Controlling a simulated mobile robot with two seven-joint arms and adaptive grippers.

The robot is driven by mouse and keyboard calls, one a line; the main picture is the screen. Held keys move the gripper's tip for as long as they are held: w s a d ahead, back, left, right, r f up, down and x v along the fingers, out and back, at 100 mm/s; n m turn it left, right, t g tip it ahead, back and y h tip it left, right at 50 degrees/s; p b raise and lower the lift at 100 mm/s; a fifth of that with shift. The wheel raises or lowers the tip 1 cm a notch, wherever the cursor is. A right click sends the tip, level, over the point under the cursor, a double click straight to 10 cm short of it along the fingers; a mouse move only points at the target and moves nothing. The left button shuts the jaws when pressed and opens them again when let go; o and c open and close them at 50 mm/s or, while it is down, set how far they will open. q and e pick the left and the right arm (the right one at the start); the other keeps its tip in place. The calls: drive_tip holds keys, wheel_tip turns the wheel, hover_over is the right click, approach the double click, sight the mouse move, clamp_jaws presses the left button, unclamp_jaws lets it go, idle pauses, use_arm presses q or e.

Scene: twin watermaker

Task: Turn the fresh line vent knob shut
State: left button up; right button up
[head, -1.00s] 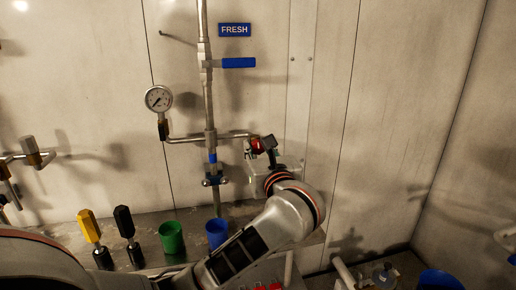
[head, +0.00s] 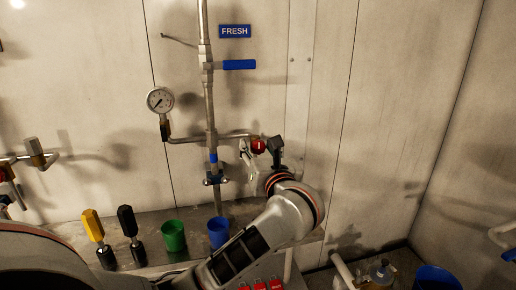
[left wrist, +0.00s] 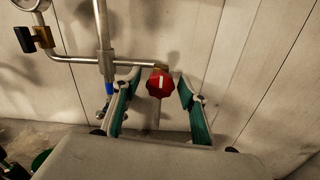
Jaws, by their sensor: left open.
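The red vent knob (head: 258,146) sits at the right end of the horizontal side pipe, beside the FRESH riser pipe (head: 208,108). In the left wrist view the knob (left wrist: 160,84) is faceted, with a pale, nearly upright bar on its face. My left gripper (head: 262,152) is open around it. In the left wrist view the gripper (left wrist: 158,82) has one green-lined finger on each side of the knob, with visible gaps. My right gripper is not in view.
A pressure gauge (head: 160,100) stands on the side pipe's left end. A blue lever (head: 239,65) is above, under the FRESH sign (head: 235,31). A green cup (head: 173,236), a blue cup (head: 218,233) and yellow and black handled items stand on the ledge below.

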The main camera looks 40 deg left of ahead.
use_arm(q)
drive_tip(key=v, duration=1.2)
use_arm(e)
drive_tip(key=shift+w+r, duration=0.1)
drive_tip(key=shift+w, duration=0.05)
use_arm(q)
drive_tip(key=shift+a, duration=0.1)
